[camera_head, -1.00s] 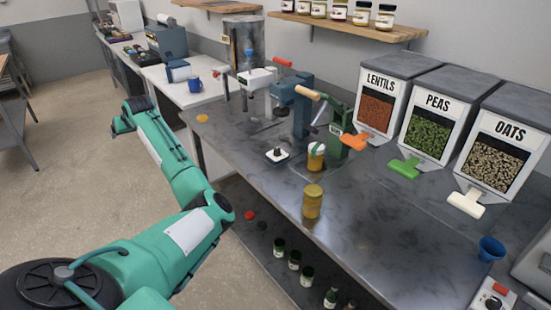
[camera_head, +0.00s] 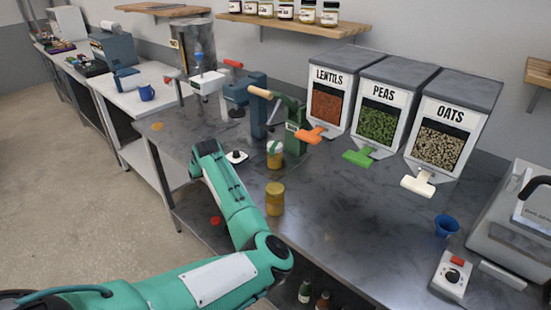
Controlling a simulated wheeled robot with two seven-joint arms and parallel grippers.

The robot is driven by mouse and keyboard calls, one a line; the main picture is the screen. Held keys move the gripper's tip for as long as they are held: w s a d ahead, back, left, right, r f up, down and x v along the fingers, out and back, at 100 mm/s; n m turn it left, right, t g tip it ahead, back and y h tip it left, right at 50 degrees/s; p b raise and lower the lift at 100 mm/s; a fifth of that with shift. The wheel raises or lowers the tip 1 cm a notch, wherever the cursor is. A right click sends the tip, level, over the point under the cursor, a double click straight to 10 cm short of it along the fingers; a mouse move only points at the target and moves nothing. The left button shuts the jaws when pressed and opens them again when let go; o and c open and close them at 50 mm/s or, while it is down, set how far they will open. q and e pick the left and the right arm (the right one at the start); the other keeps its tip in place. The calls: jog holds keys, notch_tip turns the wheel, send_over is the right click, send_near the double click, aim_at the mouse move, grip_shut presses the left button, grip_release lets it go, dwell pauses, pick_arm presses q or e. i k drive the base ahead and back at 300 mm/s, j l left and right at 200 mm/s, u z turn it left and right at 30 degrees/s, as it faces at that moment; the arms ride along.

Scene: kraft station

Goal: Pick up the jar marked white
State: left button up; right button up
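No label reading white is legible on any jar. A squat jar (camera_head: 275,158) with yellow contents and a pale upper part stands on the metal counter beside the green hand-lever press. A plain yellow jar (camera_head: 275,202) stands nearer on the same counter. Several labelled jars (camera_head: 286,10) stand on the wall shelf, their labels too small to read. My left arm, teal, reaches in from the bottom left, bends at the counter's front edge and points up beside the counter. No gripper fingers show on it. My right arm and gripper are out of view.
Lentils (camera_head: 330,95), peas (camera_head: 385,110) and oats (camera_head: 445,130) dispensers line the back of the counter (camera_head: 340,220). A blue cup (camera_head: 446,225) and a switch box (camera_head: 451,275) stand at right. Bottles (camera_head: 305,290) sit below. The counter's front middle is clear.

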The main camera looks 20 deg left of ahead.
aim_at(274, 160)
jog(key=i+l, duration=0.15)
jog(key=l, duration=0.25)
jog(key=i+l, duration=0.15)
jog(key=l, duration=0.25)
jog(key=i+l, duration=0.1)
jog(key=l, duration=0.3)
jog(key=i+j, duration=0.3)
jog(key=j, duration=0.1)
